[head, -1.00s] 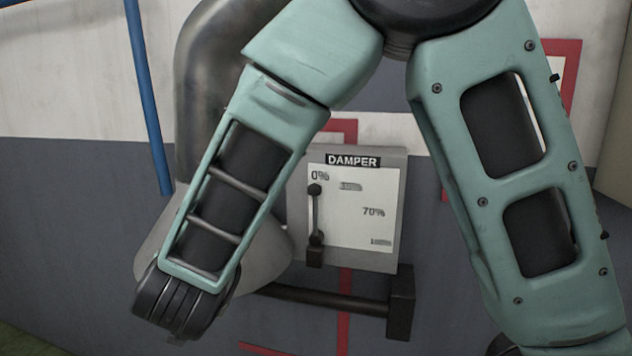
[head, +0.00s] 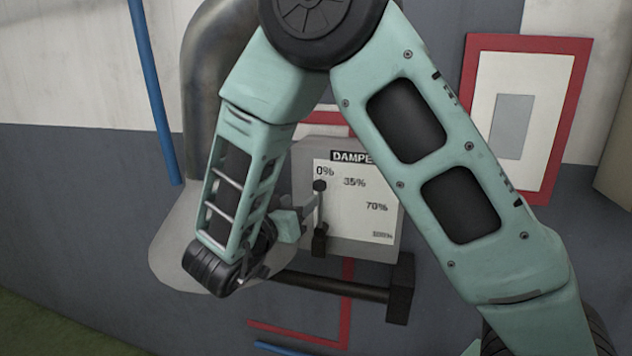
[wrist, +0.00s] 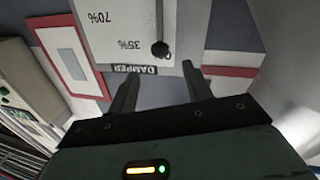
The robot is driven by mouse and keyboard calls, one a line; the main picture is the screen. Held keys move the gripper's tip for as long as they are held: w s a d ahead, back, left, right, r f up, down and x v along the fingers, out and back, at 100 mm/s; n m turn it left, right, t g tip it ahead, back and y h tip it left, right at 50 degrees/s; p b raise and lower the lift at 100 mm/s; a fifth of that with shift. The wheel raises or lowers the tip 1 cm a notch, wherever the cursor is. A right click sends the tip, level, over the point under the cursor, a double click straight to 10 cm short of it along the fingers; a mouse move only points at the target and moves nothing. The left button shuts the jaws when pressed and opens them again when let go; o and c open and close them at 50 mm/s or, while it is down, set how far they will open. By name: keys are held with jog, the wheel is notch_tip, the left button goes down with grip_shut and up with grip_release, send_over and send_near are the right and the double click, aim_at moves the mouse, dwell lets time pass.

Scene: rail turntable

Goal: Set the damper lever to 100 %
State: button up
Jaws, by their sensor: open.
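The damper box (head: 350,235) is a pale grey wall panel with a white scale face marked 0%, 35%, 70% and a small blurred lowest mark. Its dark damper lever (head: 320,208) stands upright, with the round knob at the top beside the 0% mark and the pivot block below. My gripper (head: 308,212) is just left of the lever in the head view, partly hidden by my wrist. In the wrist view, my gripper (wrist: 160,67) is open and empty. The lever knob (wrist: 160,50) shows just beyond and between the fingertips; I cannot tell if they touch anything.
A thick grey pipe (head: 207,85) rises behind my forearm, with a thin blue pipe (head: 152,95) left of it. A dark bar (head: 330,287) with an end block runs below the box. A red-framed panel (head: 575,95) hangs on the wall at right.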

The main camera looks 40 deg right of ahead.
aim_at(316, 188)
jog(key=p+x, duration=0.2)
jog(key=x, duration=0.6)
jog(key=shift+w+d, duration=0.15)
jog(key=shift+d, duration=0.25)
grip_shut()
